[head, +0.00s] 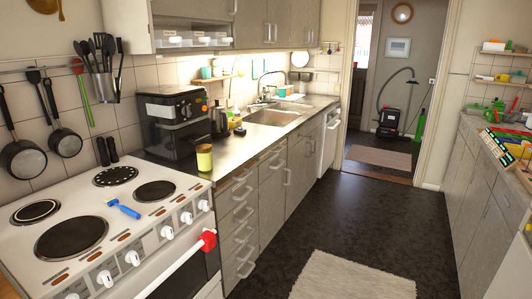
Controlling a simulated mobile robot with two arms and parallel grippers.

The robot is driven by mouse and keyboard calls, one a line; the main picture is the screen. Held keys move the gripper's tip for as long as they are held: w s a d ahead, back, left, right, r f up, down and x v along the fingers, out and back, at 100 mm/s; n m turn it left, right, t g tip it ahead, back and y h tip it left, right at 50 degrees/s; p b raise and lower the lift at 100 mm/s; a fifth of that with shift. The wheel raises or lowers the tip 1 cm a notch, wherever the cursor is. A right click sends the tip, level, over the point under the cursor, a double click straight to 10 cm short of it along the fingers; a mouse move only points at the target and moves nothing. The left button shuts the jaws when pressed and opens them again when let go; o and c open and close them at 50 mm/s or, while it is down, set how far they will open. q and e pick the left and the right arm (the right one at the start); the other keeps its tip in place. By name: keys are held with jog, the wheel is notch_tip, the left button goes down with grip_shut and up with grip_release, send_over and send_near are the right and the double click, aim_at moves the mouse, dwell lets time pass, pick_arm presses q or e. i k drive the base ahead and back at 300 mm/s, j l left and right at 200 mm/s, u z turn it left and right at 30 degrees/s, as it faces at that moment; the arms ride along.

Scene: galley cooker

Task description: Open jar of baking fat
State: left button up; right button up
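A small jar (204,159), probably the baking fat, stands upright on the steel worktop near the stove's back right corner. Its body is yellowish and its top is olive-yellow. The top appears to be on the jar, and the label is too small to read. Neither of my grippers is in the head view, so nothing is seen touching the jar.
The white stove (140,230) with a blue-handled brush (123,208) on it is at the front left. A black appliance (172,118) stands behind the jar. The dark floor (350,200) is open, with a pale rug (352,277). Another counter lines the right.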

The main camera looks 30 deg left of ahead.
aim_at(205, 164)
jog(key=i+l+u, duration=0.1)
jog(key=i+u, duration=0.2)
jog(key=i, duration=0.25)
jog(key=i+l+u, duration=0.25)
jog(key=i, duration=0.25)
jog(key=i+l+u, duration=0.3)
jog(key=i, duration=0.2)
